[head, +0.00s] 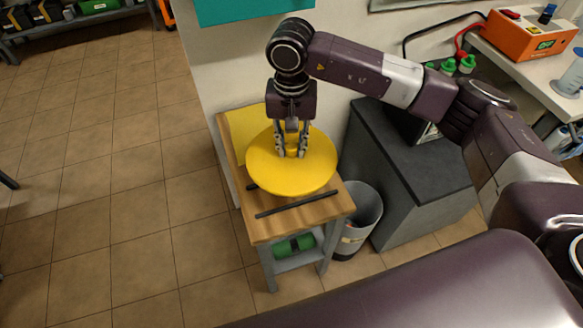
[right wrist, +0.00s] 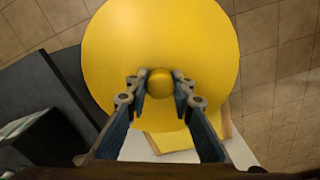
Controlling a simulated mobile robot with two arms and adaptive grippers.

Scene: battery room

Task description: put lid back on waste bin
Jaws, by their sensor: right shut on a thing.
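The lid (head: 268,172) is a round yellow disc with a small knob in its middle. It is over the small wooden-topped table and roughly level. I cannot tell whether it touches the tabletop or hangs a little above it. My right gripper (head: 291,152) points down and is shut on the lid's knob; the right wrist view shows the fingers on both sides of the yellow knob (right wrist: 160,82). The grey waste bin (head: 366,212) stands on the floor just right of the table, its top uncovered. My left gripper is not in view.
The wooden table (head: 262,229) carries black bars (head: 297,205) and a flat yellow piece (head: 248,130), partly hidden by the lid. A green thing (head: 293,245) lies on its lower shelf. A dark-topped cabinet (head: 412,155) closely flanks the bin. Tiled floor is free at left.

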